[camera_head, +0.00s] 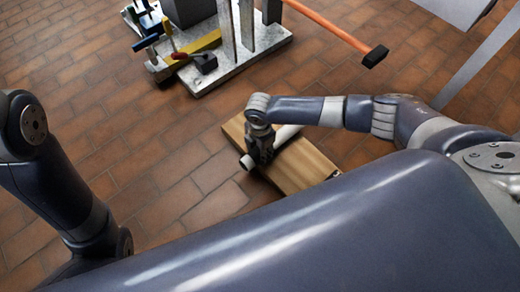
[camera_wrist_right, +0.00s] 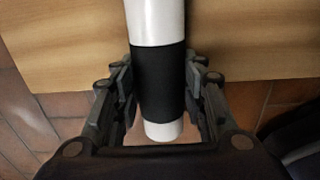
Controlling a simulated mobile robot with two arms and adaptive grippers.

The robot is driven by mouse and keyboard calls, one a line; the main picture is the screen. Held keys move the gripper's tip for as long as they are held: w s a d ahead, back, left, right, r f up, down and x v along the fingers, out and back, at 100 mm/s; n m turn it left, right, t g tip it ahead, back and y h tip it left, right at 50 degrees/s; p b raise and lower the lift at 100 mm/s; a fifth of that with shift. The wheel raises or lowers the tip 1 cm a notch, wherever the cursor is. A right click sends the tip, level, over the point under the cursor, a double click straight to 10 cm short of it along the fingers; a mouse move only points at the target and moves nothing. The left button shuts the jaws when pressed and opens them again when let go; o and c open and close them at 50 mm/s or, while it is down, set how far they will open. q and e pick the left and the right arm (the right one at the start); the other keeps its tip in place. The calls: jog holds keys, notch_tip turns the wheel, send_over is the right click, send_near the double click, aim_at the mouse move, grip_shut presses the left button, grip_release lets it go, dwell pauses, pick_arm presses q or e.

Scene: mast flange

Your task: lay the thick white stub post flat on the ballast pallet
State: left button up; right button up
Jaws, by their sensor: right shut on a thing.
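The thick white stub post (camera_head: 286,134) has a black band around it, seen in the right wrist view (camera_wrist_right: 158,22). It lies roughly level across a light wooden slab (camera_head: 303,168), which looks like the ballast pallet. One white end sticks out past the slab's edge. My right gripper (camera_head: 257,151) is shut on the post at the black band, with a finger on each side in the right wrist view (camera_wrist_right: 160,80). I cannot tell whether the post touches the wood. My left gripper is out of view; only the left arm shows.
A pale grey plate (camera_head: 228,76) with upright posts, blue clamps (camera_head: 150,35) and a dark block stands beyond the slab. An orange-handled tool (camera_head: 330,27) slants at the top. Brown tiled floor (camera_head: 180,140) lies bare left of the slab.

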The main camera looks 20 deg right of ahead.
jog(key=o, duration=1.3)
jog(key=shift+o, duration=0.3)
notch_tip(320, 180, up, 12)
jog(key=shift+a, duration=0.1)
